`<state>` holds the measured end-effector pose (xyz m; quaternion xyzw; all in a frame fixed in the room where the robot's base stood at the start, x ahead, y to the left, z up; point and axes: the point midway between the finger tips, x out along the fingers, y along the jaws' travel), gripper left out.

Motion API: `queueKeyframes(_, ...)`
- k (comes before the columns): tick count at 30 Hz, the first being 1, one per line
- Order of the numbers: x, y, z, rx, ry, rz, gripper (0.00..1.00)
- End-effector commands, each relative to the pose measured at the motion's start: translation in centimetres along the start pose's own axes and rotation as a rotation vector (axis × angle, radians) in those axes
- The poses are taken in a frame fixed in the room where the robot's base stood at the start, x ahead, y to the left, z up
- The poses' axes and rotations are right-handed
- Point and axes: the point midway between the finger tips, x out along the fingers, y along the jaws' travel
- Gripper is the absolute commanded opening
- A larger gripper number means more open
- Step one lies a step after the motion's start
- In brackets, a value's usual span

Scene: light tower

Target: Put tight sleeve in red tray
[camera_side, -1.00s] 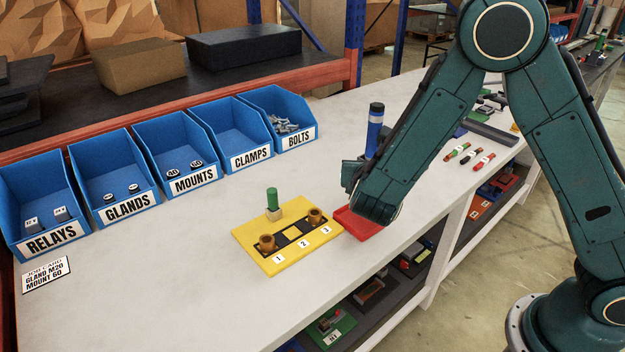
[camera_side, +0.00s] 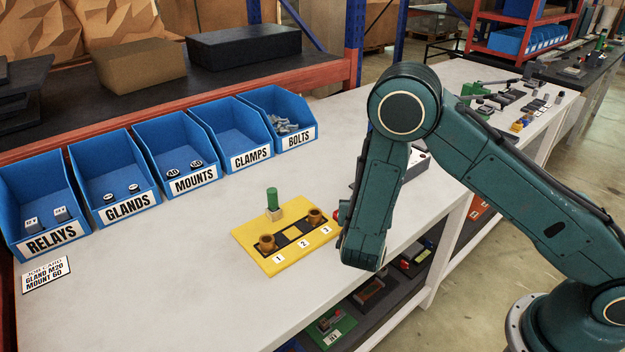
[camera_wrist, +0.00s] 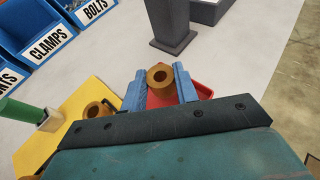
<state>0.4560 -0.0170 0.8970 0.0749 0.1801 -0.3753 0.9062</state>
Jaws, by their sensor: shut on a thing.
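In the wrist view, my gripper (camera_wrist: 160,88) has its two blue fingers closed on a brown ring-shaped sleeve (camera_wrist: 160,76), its bore facing the camera. The red tray (camera_wrist: 203,91) shows behind and beside the fingers; whether the sleeve touches it I cannot tell. In the side view my arm hides the gripper and held sleeve, and nearly all of the tray. Two other brown sleeves, one at position 1 (camera_side: 267,243) and one at position 3 (camera_side: 315,216), stand on the yellow board (camera_side: 273,264). The position 3 sleeve (camera_wrist: 94,110) also shows in the wrist view.
A dark grey post (camera_wrist: 171,25) stands just beyond the held sleeve. Labelled blue bins, including the clamps bin (camera_side: 235,130), line the back.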

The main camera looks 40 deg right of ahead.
Motion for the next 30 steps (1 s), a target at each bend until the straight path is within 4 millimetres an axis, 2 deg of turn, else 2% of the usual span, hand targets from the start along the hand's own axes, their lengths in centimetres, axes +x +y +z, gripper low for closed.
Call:
queueKeyframes(5,0.1,0.0,-0.2,0.0,0.0,0.0,0.06)
queueKeyframes(18,1.4,0.0,-3.4,-0.001,0.0,0.0,0.06)
queueKeyframes(30,1.5,0.0,-3.6,-0.001,0.0,0.0,0.06)
